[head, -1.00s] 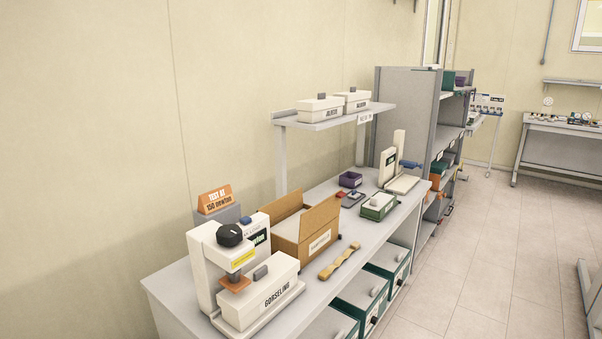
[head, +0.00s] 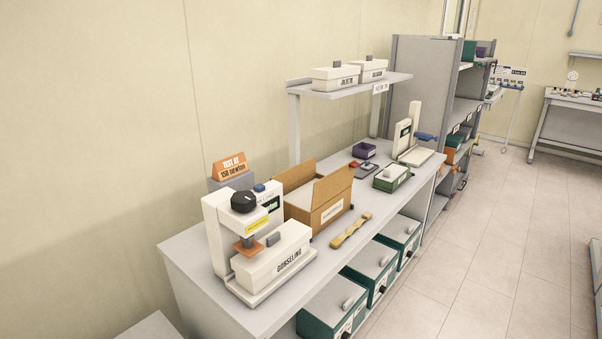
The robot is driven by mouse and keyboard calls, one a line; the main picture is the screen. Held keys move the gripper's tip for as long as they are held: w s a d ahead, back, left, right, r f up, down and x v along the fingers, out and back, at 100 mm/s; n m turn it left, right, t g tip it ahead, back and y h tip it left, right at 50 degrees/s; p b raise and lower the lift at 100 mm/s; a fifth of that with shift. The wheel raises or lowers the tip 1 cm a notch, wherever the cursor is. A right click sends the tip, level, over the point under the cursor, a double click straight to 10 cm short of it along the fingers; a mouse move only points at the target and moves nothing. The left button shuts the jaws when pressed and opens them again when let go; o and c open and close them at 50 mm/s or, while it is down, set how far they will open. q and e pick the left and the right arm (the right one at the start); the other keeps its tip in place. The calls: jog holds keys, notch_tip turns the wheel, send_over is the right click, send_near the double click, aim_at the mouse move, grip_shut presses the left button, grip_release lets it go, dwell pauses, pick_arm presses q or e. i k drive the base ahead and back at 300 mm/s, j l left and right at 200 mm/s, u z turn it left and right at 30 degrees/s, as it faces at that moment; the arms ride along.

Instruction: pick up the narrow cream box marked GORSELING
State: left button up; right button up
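The narrow cream box marked GORSELING (head: 272,258) lies on the base of a cream press-like machine (head: 216,235) at the near end of the grey bench. A dark grey knob (head: 273,239) stands on top of the box. Neither of my grippers shows in the head view.
An orange sign (head: 230,167) reading "TEST AT 150 newton" stands behind the machine. An open cardboard box (head: 318,205) and a tan strip (head: 351,230) lie farther along the bench (head: 205,307). Two cream boxes sit on the raised shelf (head: 345,88).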

aim_at(285, 245)
jog(key=i+l, duration=0.1)
jog(key=i, duration=0.3)
jog(key=i+u, duration=0.2)
jog(key=u, duration=0.2)
jog(key=i+l+u, duration=0.15)
jog(key=u, duration=0.25)
jog(key=i+l+u, duration=0.15)
jog(key=u, duration=0.65)
